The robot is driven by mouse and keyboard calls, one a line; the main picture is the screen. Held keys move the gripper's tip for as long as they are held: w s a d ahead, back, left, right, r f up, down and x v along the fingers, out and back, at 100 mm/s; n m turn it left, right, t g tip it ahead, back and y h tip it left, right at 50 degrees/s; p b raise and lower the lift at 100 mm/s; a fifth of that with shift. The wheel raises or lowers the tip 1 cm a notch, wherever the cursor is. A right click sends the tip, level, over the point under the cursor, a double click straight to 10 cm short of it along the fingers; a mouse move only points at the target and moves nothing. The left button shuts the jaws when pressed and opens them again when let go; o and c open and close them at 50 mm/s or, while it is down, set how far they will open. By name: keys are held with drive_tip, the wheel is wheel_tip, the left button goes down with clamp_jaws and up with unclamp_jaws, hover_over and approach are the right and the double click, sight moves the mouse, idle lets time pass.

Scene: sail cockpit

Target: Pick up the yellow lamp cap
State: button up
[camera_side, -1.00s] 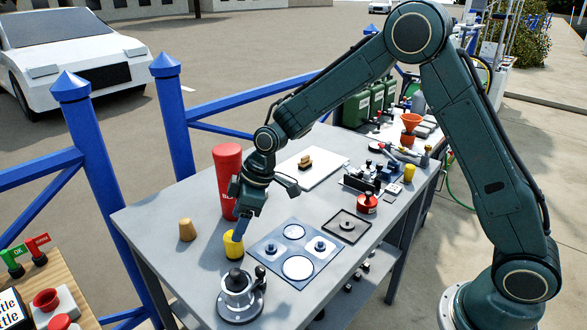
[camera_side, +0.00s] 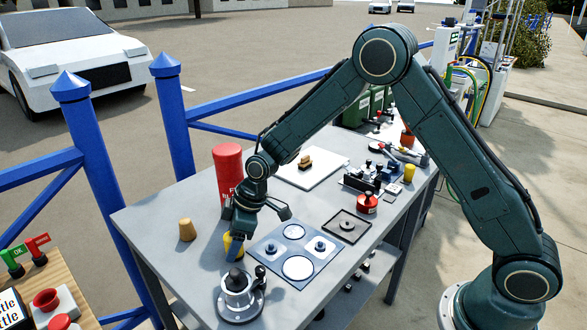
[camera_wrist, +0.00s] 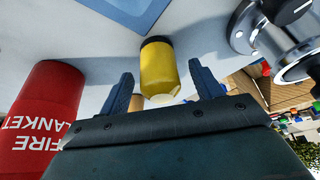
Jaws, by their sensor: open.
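The yellow lamp cap (camera_side: 233,246) stands on the grey table near its left front part, partly hidden by my gripper in the side view. In the wrist view the yellow lamp cap (camera_wrist: 159,70) shows as a yellow cylinder with a dark band at its far end. My gripper (camera_wrist: 161,82) is open, with one finger on each side of the cap. Gaps show between the cap and both fingers. In the side view my gripper (camera_side: 236,236) is low over the table at the cap.
A red fire blanket cylinder (camera_side: 228,168) stands close behind my gripper; it also shows in the wrist view (camera_wrist: 42,115). A tan cork-like piece (camera_side: 187,230) is at left. A metal fixture (camera_side: 240,297) stands in front. A blue-grey plate (camera_side: 272,246) lies to the right.

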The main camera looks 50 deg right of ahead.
drive_tip(key=shift+c, duration=0.3)
drive_tip(key=c, duration=1)
drive_tip(key=shift+r, duration=0.1)
wheel_tip(320, 180, up, 20)
drive_tip(key=shift+f, duration=0.1)
idle(0.3)
idle(0.4)
